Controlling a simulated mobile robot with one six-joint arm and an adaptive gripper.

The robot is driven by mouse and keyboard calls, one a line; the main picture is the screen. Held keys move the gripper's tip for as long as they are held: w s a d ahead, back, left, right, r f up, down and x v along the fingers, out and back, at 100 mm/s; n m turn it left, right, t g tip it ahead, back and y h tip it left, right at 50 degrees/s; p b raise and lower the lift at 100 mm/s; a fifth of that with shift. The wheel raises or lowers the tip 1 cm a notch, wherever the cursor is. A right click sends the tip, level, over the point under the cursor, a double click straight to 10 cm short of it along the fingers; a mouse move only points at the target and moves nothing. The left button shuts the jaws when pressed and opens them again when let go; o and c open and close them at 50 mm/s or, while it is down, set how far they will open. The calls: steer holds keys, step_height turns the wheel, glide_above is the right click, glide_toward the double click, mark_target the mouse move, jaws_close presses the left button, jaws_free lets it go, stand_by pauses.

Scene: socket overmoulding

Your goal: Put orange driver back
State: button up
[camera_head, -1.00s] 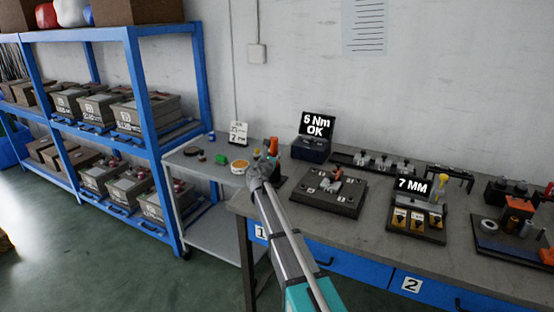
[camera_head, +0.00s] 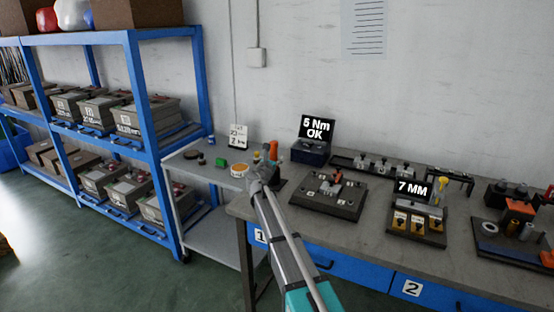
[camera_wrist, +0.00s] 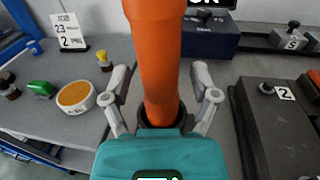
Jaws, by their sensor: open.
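The orange driver (camera_wrist: 158,60) stands upright in the wrist view, its lower end in a round dark holder (camera_wrist: 158,132). My gripper (camera_wrist: 160,72) is open, with one finger on each side of the driver and a visible gap to each. The holder is mostly hidden there by my arm.
The side table also bears a round orange-topped dish (camera_wrist: 75,96), a green block (camera_wrist: 40,88) and a number sign (camera_wrist: 68,30). A dark fixture plate (camera_head: 328,194) and the 5 Nm display box (camera_head: 310,150) stand close by on the workbench. Blue shelving (camera_head: 150,140) is at left.

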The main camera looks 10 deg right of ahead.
steer(key=shift+r, duration=0.2)
steer(key=v, duration=1.2)
steer(key=shift+f, duration=0.1)
stand_by(0.3)
